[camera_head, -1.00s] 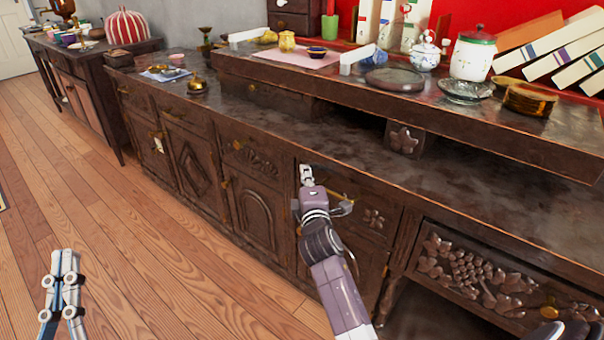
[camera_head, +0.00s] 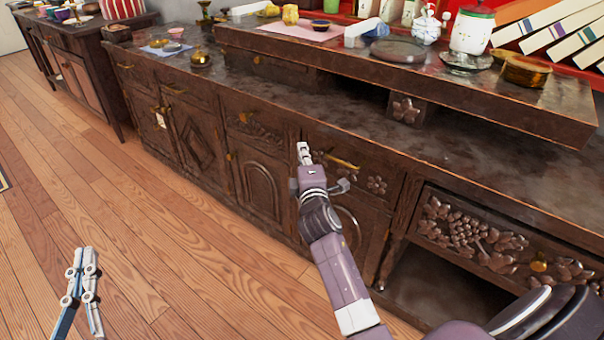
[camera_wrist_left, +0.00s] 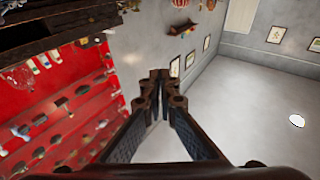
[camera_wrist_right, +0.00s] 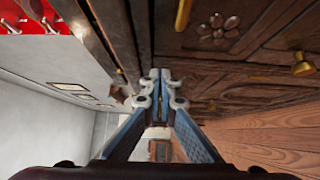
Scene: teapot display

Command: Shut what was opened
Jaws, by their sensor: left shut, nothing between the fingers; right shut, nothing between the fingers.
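A dark carved cabinet (camera_head: 250,90) runs across the head view. Its drawer with a flower carving (camera_head: 376,185) has a brass handle (camera_head: 342,161); this drawer front also shows at the top of the right wrist view (camera_wrist_right: 215,45). My right gripper (camera_head: 303,150) is shut and empty, just left of that handle, near the drawer's left edge. I cannot tell whether it touches the front. No drawer or door looks clearly open. My left gripper (camera_head: 86,255) is shut and empty, over the floor at the lower left, away from the cabinet.
A grape-carved drawer (camera_head: 470,238) sits above an open dark recess (camera_head: 440,295) at the right. The raised shelf holds a white jar (camera_head: 472,30), a teapot (camera_head: 427,28) and books. The wooden floor (camera_head: 130,215) at the left is clear.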

